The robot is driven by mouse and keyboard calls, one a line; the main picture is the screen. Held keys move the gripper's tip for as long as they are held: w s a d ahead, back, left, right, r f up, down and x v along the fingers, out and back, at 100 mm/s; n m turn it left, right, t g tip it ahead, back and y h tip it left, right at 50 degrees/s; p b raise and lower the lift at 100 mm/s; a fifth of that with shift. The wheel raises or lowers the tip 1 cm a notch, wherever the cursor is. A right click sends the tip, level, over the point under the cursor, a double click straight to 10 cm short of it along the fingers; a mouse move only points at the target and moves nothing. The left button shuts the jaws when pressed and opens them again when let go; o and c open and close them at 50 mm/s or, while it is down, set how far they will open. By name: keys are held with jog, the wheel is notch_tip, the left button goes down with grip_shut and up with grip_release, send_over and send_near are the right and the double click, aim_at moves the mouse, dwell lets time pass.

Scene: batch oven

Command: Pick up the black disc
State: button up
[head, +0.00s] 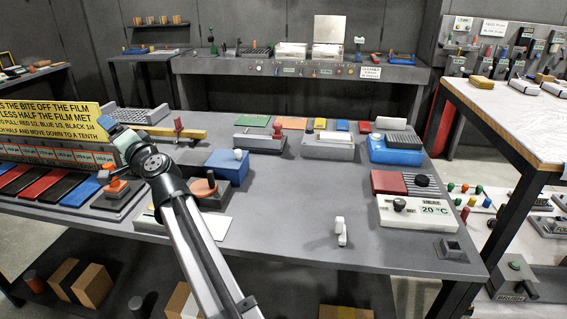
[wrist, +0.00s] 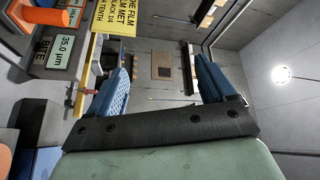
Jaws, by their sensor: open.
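I cannot make out a clear separate black disc. Long black pads (head: 63,187) lie with red and blue ones in a row at the left of the bench. An orange disc (head: 204,187) sits on a dark base beside my arm. My gripper (head: 108,124) is in front of the yellow sign at the left, partly hidden by its own wrist. In the wrist view its two blue fingers (wrist: 163,85) stand wide apart with nothing between them.
The yellow sign (head: 50,115) stands behind the pads. A readout of 35.0 µm (wrist: 62,50) and an orange cylinder (wrist: 52,17) show in the wrist view. A white box reading 20 °C (head: 425,222) stands at the right.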

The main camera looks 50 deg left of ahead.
jog(key=w+d+f+m+t, duration=0.2)
jog(key=w+m, duration=0.2)
jog(key=w, duration=0.8)
jog(key=w+d+f+m+t, duration=0.2)
jog(key=w+m, duration=0.1)
jog(key=w, duration=1)
jog(key=m+t+h, duration=0.7)
jog(key=m+t, duration=0.1)
jog(key=m, duration=1.6)
send_near(424, 179)
jog(key=x, duration=0.9)
jog(key=shift+w+a, duration=0.1)
jog(key=shift+w, duration=0.1)
jog(key=shift+c, duration=0.2)
